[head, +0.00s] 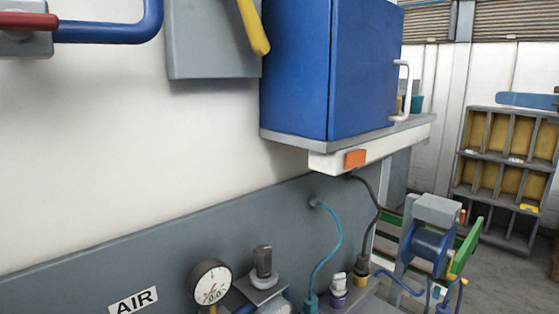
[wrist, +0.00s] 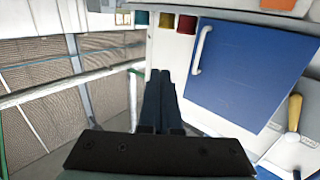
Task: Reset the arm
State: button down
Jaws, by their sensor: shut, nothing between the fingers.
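My gripper (wrist: 161,78) shows in the wrist view, with its dark fingers together and nothing between them. It is in free air, with the blue cabinet (wrist: 245,72) and its white handle behind it to the right. I cannot tell the distance between them. My gripper and arm do not show in the head view. There the blue cabinet (head: 330,70) is closed on its grey and white shelf.
In the head view, a pressure gauge (head: 210,283) and hoses stand low by the wall. A blue and grey machine (head: 432,238) with a green panel stands at the lower right. A cubby rack (head: 505,165) is behind it. A yellow lever (wrist: 294,112) is at the wrist view's right.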

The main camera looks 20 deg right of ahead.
jog(key=w+a+n+t+b, duration=0.15)
jog(key=w+a, duration=0.25)
jog(key=a, duration=0.9)
jog(key=w+a+m+t, duration=0.1)
jog(key=w+a+t, duration=0.3)
jog(key=a, duration=0.8)
jog(key=s+a+n+t+y, duration=0.1)
jog(key=s+a, duration=0.2)
jog(key=a, duration=0.3)
jog(key=s+a+r+n+t+y, duration=0.1)
jog(key=s+a+t+y, duration=0.1)
jog(key=s+a, duration=0.2)
jog(key=s+a+n+t+y+b, duration=0.1)
jog(key=s+a+t+y, duration=0.1)
jog(key=a, duration=0.8)
jog(key=shift+s+r, duration=0.35)
jog(key=shift+s, duration=0.55)
jog(key=shift+a, duration=0.1)
